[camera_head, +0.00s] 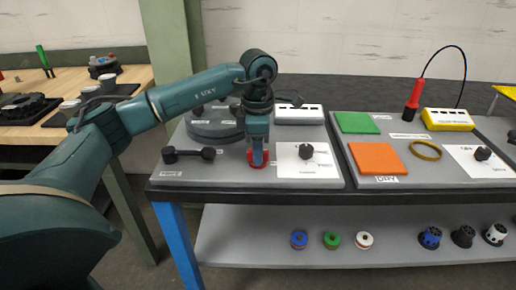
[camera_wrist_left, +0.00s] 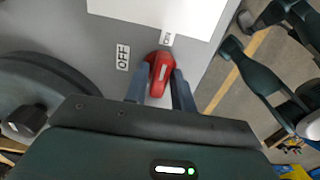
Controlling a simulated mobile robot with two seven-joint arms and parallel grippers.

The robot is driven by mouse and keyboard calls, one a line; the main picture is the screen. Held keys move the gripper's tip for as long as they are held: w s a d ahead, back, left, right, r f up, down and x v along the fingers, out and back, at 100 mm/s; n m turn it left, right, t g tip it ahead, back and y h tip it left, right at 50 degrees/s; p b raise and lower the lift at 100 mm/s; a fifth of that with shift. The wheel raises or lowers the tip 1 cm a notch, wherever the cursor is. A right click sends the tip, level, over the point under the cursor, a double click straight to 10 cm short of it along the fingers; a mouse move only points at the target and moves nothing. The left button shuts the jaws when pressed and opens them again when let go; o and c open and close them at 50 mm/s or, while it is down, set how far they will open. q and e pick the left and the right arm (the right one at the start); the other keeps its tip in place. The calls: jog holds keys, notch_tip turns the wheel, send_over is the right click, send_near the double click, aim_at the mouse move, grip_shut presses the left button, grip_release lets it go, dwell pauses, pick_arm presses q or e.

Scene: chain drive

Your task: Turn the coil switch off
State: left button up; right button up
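The red coil switch (camera_head: 251,162) sits on the grey board near its front edge, mostly hidden by my left gripper in the head view. In the left wrist view the red switch handle (camera_wrist_left: 161,72) with its white stripe lies between the two fingers. An OFF label (camera_wrist_left: 123,57) is to its left and an ON label (camera_wrist_left: 167,38) is just beyond its far end. The handle points roughly toward ON. My left gripper (camera_head: 258,163) points down, its fingers on either side of the handle. They look slightly apart from it; contact is not clear. My right gripper does not show.
A white panel with a black knob (camera_head: 306,151) is just right of the switch. A black double-ended part (camera_head: 188,155) and a dark round disc (camera_head: 214,130) are to the left. The neighbouring board holds a green pad (camera_head: 357,122) and an orange pad (camera_head: 377,158).

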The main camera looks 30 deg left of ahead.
pick_arm(q)
grip_shut()
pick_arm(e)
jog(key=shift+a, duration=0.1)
pick_arm(q)
jog(key=n+p, duration=0.1)
jog(key=n, duration=0.2)
jog(key=shift+r+n, duration=0.1)
jog(key=shift+n, duration=0.2)
jog(key=n+p, duration=0.1)
jog(key=n, duration=0.1)
jog(key=shift+n, duration=0.4)
jog(key=n, duration=0.2)
jog(key=shift+n+p, duration=0.3)
jog(key=shift+p, duration=0.05)
jog(key=n, duration=0.2)
jog(key=shift+n+p, duration=0.35)
jog(key=shift+n, duration=0.05)
jog(key=n+p, duration=0.1)
jog(key=n, duration=0.5)
jog(key=shift+p, duration=0.3)
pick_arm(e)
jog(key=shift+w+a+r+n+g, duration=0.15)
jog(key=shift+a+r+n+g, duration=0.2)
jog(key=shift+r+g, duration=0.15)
